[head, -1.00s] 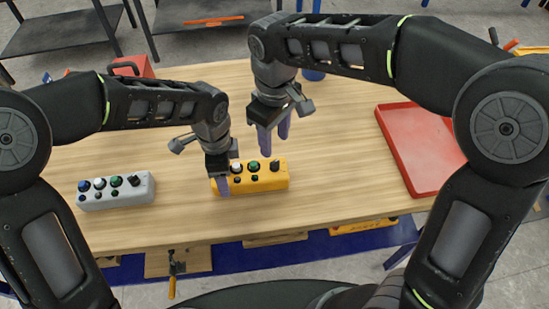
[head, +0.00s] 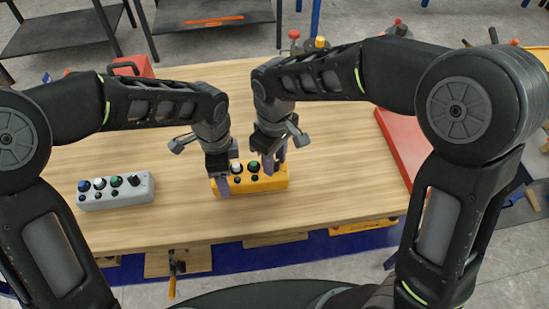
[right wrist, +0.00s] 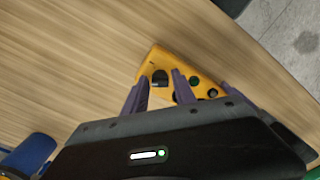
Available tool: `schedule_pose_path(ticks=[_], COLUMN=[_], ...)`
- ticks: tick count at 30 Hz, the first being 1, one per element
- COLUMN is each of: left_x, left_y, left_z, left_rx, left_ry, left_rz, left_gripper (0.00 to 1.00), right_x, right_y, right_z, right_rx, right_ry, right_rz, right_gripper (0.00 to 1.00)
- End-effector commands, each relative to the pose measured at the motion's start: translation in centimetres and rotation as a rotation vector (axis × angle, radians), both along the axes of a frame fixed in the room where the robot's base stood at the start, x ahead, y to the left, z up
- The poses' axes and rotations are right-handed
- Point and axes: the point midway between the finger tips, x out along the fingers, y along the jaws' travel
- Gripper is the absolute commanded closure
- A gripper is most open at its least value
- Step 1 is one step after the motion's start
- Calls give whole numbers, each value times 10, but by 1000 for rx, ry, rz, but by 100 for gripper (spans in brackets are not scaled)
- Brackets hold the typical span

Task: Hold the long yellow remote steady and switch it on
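The long yellow remote (head: 249,184) lies on the wooden table, with a white button, green button and small black buttons on top. My left gripper (head: 222,180) is at its left end, one finger against the near side; the far finger is mostly hidden. It appears clamped on the remote. My right gripper (head: 275,160) is above the remote's right end, pointing down and open. In the right wrist view, the remote's black knob (right wrist: 160,77) shows between and beyond the right fingers (right wrist: 158,90), with no clear contact; the head view hides the knob.
A grey remote (head: 117,192) with coloured buttons lies to the left on the table (head: 330,190). A red tray (head: 402,140) is at the right, partly behind my right arm. A red box (head: 132,65) stands at the back left. Bare table lies right of the yellow remote.

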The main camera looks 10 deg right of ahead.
Motion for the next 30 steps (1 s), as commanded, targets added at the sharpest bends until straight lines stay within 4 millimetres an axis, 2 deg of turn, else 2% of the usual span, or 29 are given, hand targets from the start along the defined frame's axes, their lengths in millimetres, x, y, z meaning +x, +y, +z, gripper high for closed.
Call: schedule_pose_path(ticks=[2, 11, 30], left_x=[0, 0, 0], left_y=[0, 0, 0], left_z=[0, 0, 0], left_rx=[-1, -1, 0], left_ry=[-1, -1, -1], left_rz=[0, 0, 0], left_gripper=[98, 98, 98], right_x=[0, 0, 0], right_y=[0, 0, 0], right_z=[0, 0, 1], right_rx=[0, 0, 1], right_ry=[0, 0, -1], right_rz=[0, 0, -60], right_gripper=[75, 100, 100])
